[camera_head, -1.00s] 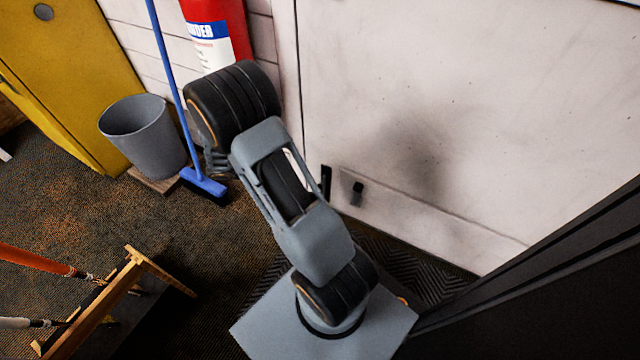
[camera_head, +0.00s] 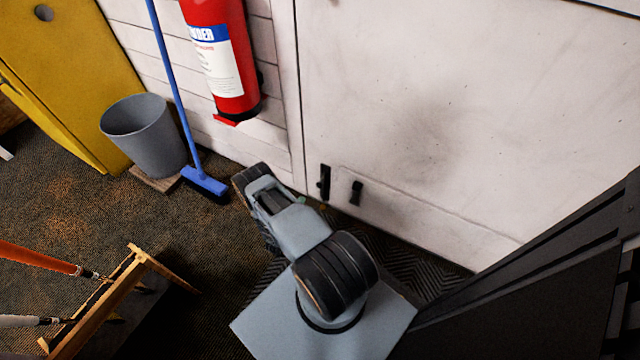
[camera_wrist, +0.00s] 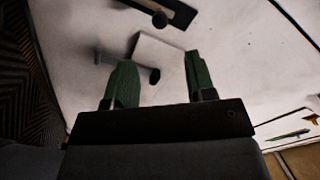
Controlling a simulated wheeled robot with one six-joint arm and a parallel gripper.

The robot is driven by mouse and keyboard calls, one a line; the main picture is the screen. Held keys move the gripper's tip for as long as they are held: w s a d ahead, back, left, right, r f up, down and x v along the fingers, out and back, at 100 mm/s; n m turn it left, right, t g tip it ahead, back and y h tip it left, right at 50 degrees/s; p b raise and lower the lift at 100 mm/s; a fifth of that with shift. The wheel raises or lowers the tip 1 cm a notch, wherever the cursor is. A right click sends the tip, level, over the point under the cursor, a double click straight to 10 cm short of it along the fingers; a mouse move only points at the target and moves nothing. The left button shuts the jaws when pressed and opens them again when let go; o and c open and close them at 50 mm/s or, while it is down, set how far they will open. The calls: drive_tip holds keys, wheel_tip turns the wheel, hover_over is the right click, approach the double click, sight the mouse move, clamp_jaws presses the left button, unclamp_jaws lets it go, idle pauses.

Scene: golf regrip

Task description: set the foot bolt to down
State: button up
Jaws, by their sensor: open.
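Two small black fittings sit low on the white door. One is a long dark plate with a round knob (camera_head: 325,182), close to the door's left edge; it also shows at the top of the wrist view (camera_wrist: 180,12). The other is a shorter black piece (camera_head: 356,192) to its right, seen as a dark knob in the wrist view (camera_wrist: 154,76). I take the long plate as the foot bolt; its up or down setting is unclear. My gripper (camera_wrist: 160,68) is open and empty, its green fingers apart, facing the door. The arm mostly hides it in the head view.
A wooden rack (camera_head: 112,295) with clubs is at lower left. A dark cabinet (camera_head: 540,290) stands at right. A ribbed mat (camera_head: 440,275) lies along the door.

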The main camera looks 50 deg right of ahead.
sight(320, 183)
drive_tip(key=b+x, duration=0.3)
drive_tip(key=x, duration=0.9)
drive_tip(key=shift+w+d, duration=0.1)
drive_tip(key=shift+d, duration=0.3)
drive_tip(key=shift+c, duration=0.3)
clamp_jaws()
